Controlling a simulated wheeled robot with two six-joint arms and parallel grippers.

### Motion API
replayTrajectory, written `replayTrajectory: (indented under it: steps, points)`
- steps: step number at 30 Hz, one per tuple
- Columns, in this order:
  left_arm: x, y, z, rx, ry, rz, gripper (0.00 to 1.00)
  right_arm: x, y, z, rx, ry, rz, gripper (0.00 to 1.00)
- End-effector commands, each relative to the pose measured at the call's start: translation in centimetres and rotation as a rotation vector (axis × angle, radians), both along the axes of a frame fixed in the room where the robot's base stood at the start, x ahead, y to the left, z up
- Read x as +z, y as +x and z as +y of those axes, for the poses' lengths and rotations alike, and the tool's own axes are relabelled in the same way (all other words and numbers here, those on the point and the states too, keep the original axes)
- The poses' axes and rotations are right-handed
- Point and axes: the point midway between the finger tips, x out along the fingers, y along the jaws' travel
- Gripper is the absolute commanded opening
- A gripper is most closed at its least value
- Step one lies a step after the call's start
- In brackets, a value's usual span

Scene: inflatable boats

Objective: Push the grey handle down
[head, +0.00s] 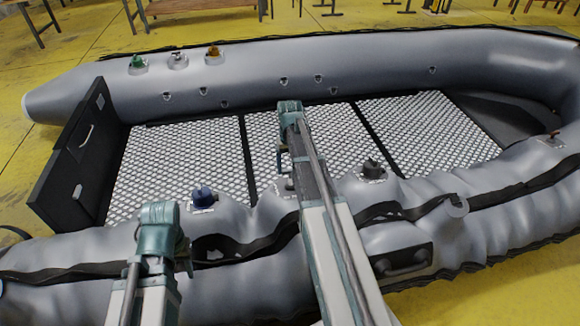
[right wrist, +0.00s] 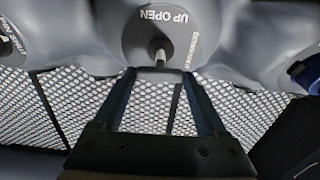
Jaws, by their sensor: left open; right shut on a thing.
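The grey handle (right wrist: 160,56) is a short knob standing on a round grey valve plate marked "UP OPEN" in the right wrist view. My right gripper (right wrist: 160,72) has its two fingers closed in on the handle from either side. In the head view, this right gripper (head: 286,178) hangs down at the near tube, and its arm hides part of the grey valve plate (head: 283,187). My left gripper (head: 183,250) is at the lower left over the near tube, apart from the valves. Its fingers are mostly hidden behind its own wrist.
A blue valve handle (head: 202,196) and a black one (head: 371,166) flank the grey one on the near tube. Green (head: 137,62), grey (head: 178,57) and orange (head: 213,52) handles stand on the far tube. The boat's metal floor (head: 180,160) is clear.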

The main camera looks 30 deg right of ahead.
Motion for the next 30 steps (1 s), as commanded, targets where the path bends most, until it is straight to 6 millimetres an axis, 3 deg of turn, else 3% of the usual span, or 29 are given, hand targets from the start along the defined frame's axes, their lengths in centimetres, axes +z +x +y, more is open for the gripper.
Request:
replayTrajectory:
  steps: [5, 15, 23, 24, 28, 30]
  points:
    - [-0.2, 0.0, 0.0, 0.000, 0.000, 0.000, 0.45, -0.2, 0.0, 0.0, 0.000, 0.000, 0.000, 0.00]
    - [-3.2, 0.0, 0.1, -0.001, 0.005, -0.002, 0.45, -3.3, -0.6, 0.2, -0.001, -0.001, 0.002, 0.00]
    - [-3.0, 0.0, 0.1, -0.002, 0.006, -0.002, 0.45, -3.1, -0.7, 0.2, -0.001, 0.000, 0.004, 0.00]
    - [-3.0, 0.0, 0.1, -0.002, 0.006, -0.002, 0.45, -3.1, -0.7, 0.2, -0.001, 0.000, 0.005, 0.77]
    - [-3.0, 0.0, 0.1, -0.001, 0.006, -0.002, 0.45, -3.1, -0.7, 0.2, -0.001, 0.000, 0.004, 1.00]
    - [-3.0, 0.0, 0.1, -0.001, 0.006, -0.002, 0.45, -3.0, -0.7, 0.2, -0.001, 0.000, 0.004, 1.00]
